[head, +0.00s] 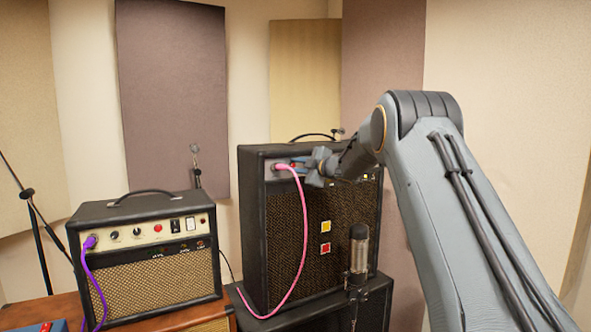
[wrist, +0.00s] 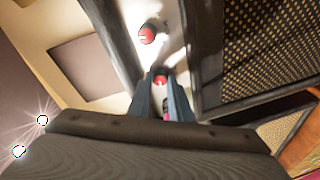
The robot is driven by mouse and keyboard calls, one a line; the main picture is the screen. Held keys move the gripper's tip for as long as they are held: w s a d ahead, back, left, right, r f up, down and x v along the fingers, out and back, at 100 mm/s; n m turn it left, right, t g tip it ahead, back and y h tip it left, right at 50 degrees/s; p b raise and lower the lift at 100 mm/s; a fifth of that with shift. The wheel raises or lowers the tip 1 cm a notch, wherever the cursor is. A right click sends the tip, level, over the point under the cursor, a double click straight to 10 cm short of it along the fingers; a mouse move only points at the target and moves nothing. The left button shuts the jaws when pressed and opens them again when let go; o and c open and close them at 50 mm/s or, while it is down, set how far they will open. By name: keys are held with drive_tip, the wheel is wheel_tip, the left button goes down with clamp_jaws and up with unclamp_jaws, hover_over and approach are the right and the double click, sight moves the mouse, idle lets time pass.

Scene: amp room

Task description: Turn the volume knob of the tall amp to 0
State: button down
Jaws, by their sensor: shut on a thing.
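The tall amp (head: 257,222) is a black cabinet with a dark grille and a light control panel along its top front. My gripper (head: 318,166) is at that panel, right of the pink cable's plug (head: 281,166). In the wrist view my gripper (wrist: 163,98) has its two fingers close together around a small red-faced knob (wrist: 160,81). A second red round part (wrist: 148,34) on the bright panel lies beyond, clear of the fingers. No label or pointer is readable, so I cannot tell the knob's setting or confirm that it is the volume knob.
The pink cable (head: 305,240) hangs down the tall amp's front. A microphone (head: 358,248) stands before its lower right. A shorter amp (head: 150,285) with a purple cable (head: 93,290) stands left. Red and yellow squares mark the tall amp's grille.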

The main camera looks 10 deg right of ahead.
drive_tip(key=n+g, duration=0.1)
drive_tip(key=n, duration=0.3)
drive_tip(key=shift+r+n, duration=0.1)
drive_tip(key=shift+n, duration=0.3)
drive_tip(key=n, duration=0.5)
drive_tip(key=shift+g+h, duration=0.4)
drive_tip(key=c, duration=1.6)
unclamp_jaws()
drive_tip(key=shift+r, duration=0.1)
drive_tip(key=shift+r, duration=0.1)
